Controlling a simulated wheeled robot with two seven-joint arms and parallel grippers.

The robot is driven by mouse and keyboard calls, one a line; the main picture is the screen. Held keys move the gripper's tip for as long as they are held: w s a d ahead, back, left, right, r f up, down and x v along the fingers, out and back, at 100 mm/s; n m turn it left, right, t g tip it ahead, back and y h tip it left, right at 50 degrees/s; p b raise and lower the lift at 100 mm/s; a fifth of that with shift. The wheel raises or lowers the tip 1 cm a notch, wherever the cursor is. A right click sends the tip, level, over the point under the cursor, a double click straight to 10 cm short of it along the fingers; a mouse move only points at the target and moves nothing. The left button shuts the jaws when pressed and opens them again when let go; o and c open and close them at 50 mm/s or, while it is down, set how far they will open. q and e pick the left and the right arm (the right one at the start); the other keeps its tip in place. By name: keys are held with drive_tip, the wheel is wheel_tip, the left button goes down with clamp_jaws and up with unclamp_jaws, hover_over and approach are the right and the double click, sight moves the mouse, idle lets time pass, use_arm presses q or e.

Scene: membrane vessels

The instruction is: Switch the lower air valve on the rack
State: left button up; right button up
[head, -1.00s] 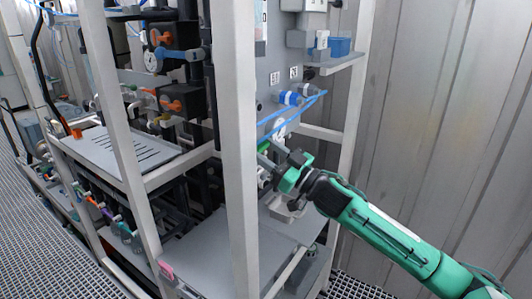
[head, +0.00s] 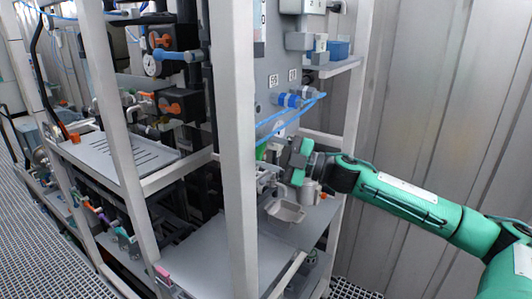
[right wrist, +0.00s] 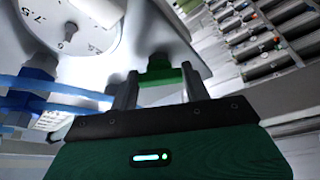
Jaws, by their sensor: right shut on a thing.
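A green valve handle (head: 261,150) shows on the grey panel of the rack, just right of the pale front post, which hides part of the area. My right gripper (head: 276,156) is at this handle, reaching in from the right. In the right wrist view, its two grey fingers (right wrist: 159,84) are on either side of the green handle (right wrist: 159,72), shut on it. The exact turn of the handle is hard to tell. My left gripper is not in view.
Blue air tubes (head: 291,117) run to blue fittings on the panel above the gripper. A grey tray-like holder (head: 285,211) is below it. A round gauge (right wrist: 62,28) is close by in the right wrist view. The corrugated wall (head: 440,90) stands to the right.

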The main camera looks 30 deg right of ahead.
drive_tip(key=shift+r+n+g+p, duration=0.15)
drive_tip(key=shift+n+g+p, duration=0.6)
drive_tip(key=shift+n, duration=1.35)
drive_tip(key=o, duration=1)
drive_tip(key=shift+c, duration=0.2)
